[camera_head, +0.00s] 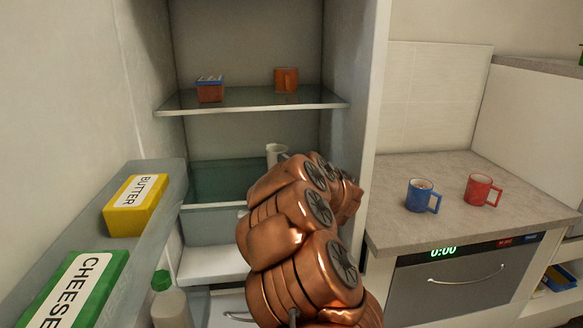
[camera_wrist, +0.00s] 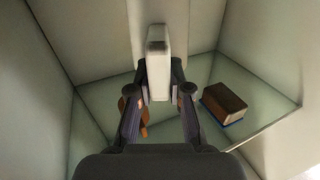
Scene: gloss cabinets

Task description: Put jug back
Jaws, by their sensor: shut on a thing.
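A white jug (camera_head: 276,153) shows partly in the head view, inside the open fridge, below the upper glass shelf (camera_head: 250,101) and behind my copper arm. In the wrist view the jug (camera_wrist: 158,62) is between the fingers of my gripper (camera_wrist: 160,98), which is shut on it. The head view hides my gripper and the jug's lower part behind the arm. I cannot tell whether the jug touches the surface under it.
A blue-topped box (camera_head: 209,90) and an orange mug (camera_head: 286,80) stand on the upper shelf. Butter (camera_head: 135,206), cheese (camera_head: 80,292) and a green-capped bottle (camera_head: 168,305) are at left. Blue (camera_head: 420,197) and red (camera_head: 479,190) mugs stand on the right counter (camera_head: 450,222).

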